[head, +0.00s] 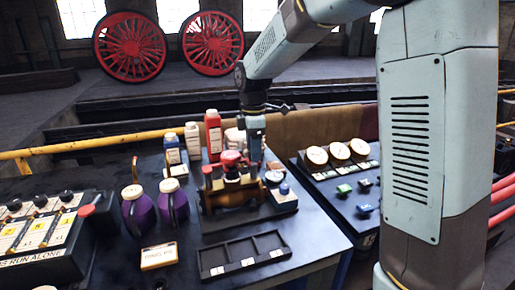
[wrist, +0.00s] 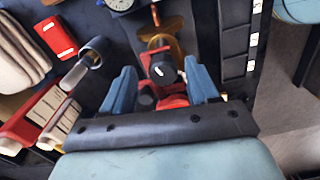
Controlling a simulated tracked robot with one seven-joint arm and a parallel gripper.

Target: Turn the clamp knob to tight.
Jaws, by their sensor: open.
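A round black knob with a white mark (wrist: 163,71) sits on a red and brass fixture (wrist: 160,48) in the wrist view; I take it to be the clamp knob. My gripper (wrist: 160,84) is open, with one blue finger to each side of the knob and gaps between. I cannot tell how deep the fingers reach around it. In the head view my gripper (head: 254,140) points down over the fixture (head: 233,190) on the dark bench. The knob cannot be made out clearly there, and its tight mark is not readable.
Purple jugs (head: 173,203), a red bottle (head: 213,135) and white bottles stand left of and behind the fixture. A dark divided tray (head: 240,255) lies in front. A gauge panel (head: 333,175) stands right, and a switch box (head: 45,235) left.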

